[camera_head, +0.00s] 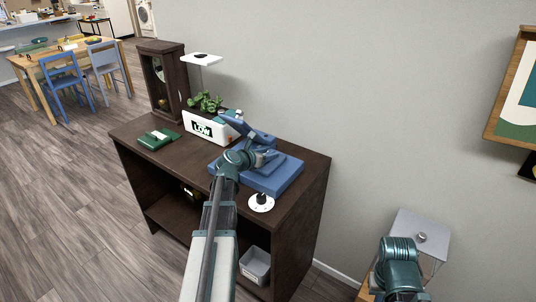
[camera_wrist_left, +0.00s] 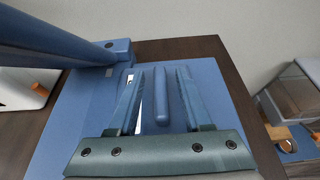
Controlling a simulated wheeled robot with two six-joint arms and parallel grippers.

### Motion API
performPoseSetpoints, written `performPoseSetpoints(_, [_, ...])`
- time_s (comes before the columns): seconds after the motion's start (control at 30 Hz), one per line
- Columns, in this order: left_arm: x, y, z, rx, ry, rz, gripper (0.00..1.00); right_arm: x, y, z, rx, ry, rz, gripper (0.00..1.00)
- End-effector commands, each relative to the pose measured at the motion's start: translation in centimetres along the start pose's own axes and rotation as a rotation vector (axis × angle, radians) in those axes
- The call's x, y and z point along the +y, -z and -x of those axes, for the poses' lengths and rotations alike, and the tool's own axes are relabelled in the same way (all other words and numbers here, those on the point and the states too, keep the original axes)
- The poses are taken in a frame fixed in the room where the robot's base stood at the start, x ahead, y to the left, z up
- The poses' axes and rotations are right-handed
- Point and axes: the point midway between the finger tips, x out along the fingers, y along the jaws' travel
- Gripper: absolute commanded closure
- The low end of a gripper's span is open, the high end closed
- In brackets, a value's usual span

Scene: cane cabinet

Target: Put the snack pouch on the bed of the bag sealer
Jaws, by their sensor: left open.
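The blue bag sealer (camera_head: 283,181) sits on the dark cabinet top, its arm raised. In the left wrist view its flat bed (camera_wrist_left: 75,125) fills the middle, with a rounded blue bar (camera_wrist_left: 160,95) lengthwise on it. My left gripper (camera_head: 262,157) is over the bed. In the left wrist view its fingers (camera_wrist_left: 160,76) are open on either side of the bar. A thin white strip (camera_wrist_left: 137,102) shows by the left finger; I cannot tell what it is. I cannot make out the snack pouch for sure. My right gripper is out of view; only part of that arm shows.
A green flat item (camera_head: 155,139) lies at the cabinet's left. A white disc (camera_head: 261,202) is at the front edge. A grey bin (camera_head: 255,265) is below.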

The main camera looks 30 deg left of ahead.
Motion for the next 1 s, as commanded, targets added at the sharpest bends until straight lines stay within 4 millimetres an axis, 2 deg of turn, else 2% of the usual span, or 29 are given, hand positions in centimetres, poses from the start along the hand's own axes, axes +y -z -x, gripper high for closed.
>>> performPoseSetpoints(0.17, [0.0, -0.4, 0.6, 0.0, -0.001, 0.0, 0.51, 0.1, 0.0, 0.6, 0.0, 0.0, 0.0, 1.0])
performPoseSetpoints(0.5, [-0.2, -0.5, 7.4, 0.0, -0.002, 0.001, 0.51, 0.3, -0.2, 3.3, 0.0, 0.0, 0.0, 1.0])
performPoseSetpoints(0.7, [-0.1, -0.4, 10.6, 0.0, -0.002, 0.001, 0.51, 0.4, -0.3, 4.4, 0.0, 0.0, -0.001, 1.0])
performPoseSetpoints(1.0, [0.0, -0.3, 12.2, 0.0, 0.0, -0.001, 0.51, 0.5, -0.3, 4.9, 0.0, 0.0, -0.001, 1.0])
